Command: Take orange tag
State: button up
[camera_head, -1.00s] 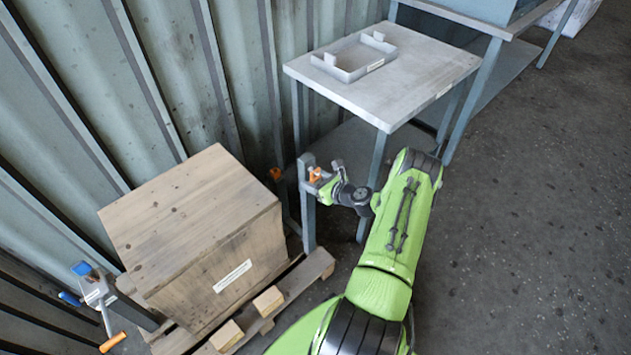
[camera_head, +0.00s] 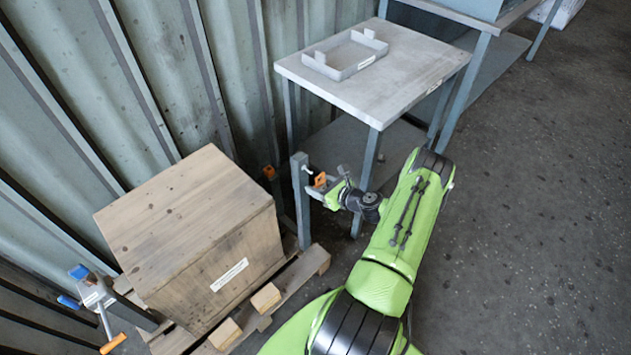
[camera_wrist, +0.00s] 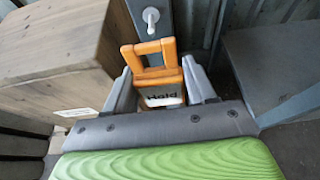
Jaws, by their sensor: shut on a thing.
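The orange tag (camera_wrist: 168,78) has a square loop handle at its top and a label reading "Hold" in the wrist view. My gripper (camera_wrist: 160,92) is shut on the tag's body, one finger on each side. In the head view the tag (camera_head: 319,181) sits in my gripper (camera_head: 324,186), just right of the grey post (camera_head: 301,205). A white peg (camera_wrist: 150,17) sticks out of the post. The tag's loop appears apart from the peg, with the peg showing beyond it.
A wooden crate (camera_head: 190,230) on a pallet (camera_head: 310,262) stands left of the post. A worktable (camera_head: 400,85) with a grey tray (camera_head: 345,72) is behind. Open floor (camera_head: 540,230) lies to the right.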

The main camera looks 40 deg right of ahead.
jog(key=shift+s, duration=0.6)
jog(key=s+p, duration=0.1)
jog(key=s, duration=0.7)
jog(key=shift+d, duration=0.1)
